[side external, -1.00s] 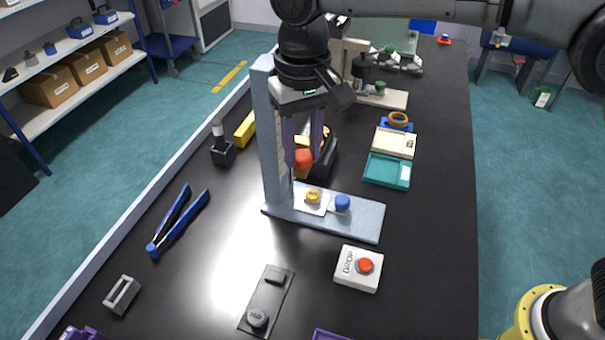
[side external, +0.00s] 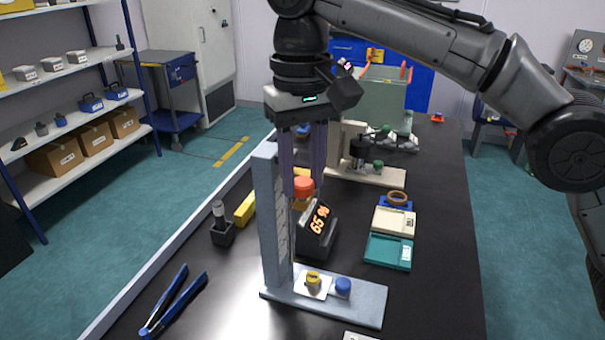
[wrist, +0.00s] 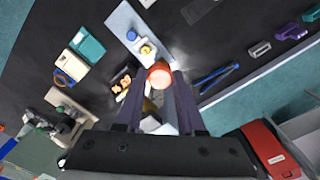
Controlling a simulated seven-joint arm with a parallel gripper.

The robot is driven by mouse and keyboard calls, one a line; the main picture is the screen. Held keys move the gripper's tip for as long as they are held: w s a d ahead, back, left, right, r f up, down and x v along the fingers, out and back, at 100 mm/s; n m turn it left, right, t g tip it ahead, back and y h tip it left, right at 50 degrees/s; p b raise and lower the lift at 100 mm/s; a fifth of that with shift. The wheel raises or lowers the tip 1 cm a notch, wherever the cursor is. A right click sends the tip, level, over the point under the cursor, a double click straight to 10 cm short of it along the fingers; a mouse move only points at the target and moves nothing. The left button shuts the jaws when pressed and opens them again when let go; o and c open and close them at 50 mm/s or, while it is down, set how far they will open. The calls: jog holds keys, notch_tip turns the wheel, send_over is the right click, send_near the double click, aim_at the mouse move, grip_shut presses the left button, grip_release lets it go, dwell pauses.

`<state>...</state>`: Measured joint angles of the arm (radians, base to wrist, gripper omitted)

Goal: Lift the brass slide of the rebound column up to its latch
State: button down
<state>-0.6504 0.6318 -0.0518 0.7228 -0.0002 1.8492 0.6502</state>
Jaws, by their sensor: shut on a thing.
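The rebound column (side external: 270,215) stands upright on a pale blue base plate (side external: 360,302); its face carries scale marks. My gripper (side external: 303,192) is beside the upper part of the column, fingers pointing down. It is shut on a round orange-red piece (side external: 303,185), with a brass-coloured part (side external: 300,204) just under it; I take these as the slide. The piece is well above the base plate. The wrist view shows the orange-red piece (wrist: 160,75) between the two fingers. I cannot make out the latch.
A yellow knob (side external: 313,279) and a blue knob (side external: 343,286) sit on the base plate. Teal (side external: 388,252) and cream (side external: 393,222) trays lie to the right. Blue-handled pliers (side external: 172,302) lie at the left.

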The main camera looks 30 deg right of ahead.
jog(key=shift+r, duration=0.4)
jog(key=c, duration=0.5)
grip_release()
jog(key=shift+f, duration=0.15)
jog(key=shift+f, duration=0.15)
